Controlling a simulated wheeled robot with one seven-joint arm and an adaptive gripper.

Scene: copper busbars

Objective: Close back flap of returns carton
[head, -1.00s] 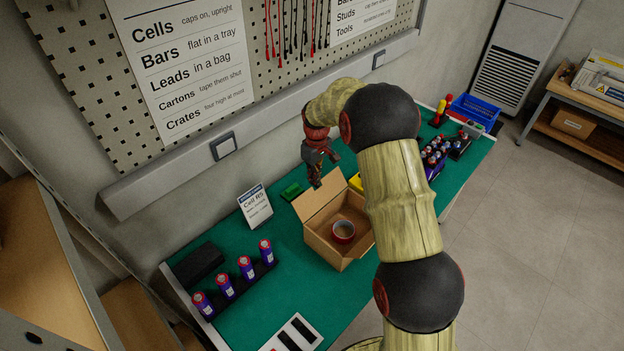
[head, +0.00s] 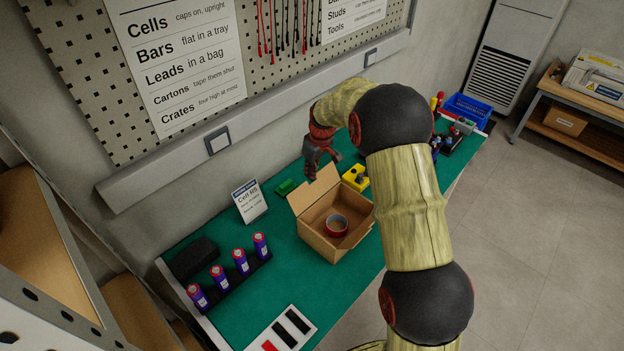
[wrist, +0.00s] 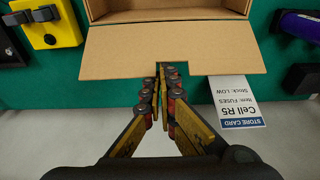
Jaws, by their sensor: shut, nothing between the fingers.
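My gripper (head: 325,174) is shut and empty, just behind the flap on the wall side. In the wrist view my gripper's fingertips (wrist: 167,72) overlap the flap's outer edge; I cannot tell whether they touch it.
A store card (head: 250,201) stands left of the carton, and a yellow block (head: 355,179) sits right of it. A rack of several purple cells (head: 235,272) is at front left. The wall rail (head: 260,128) runs behind the bench. Bench between rack and carton is clear.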

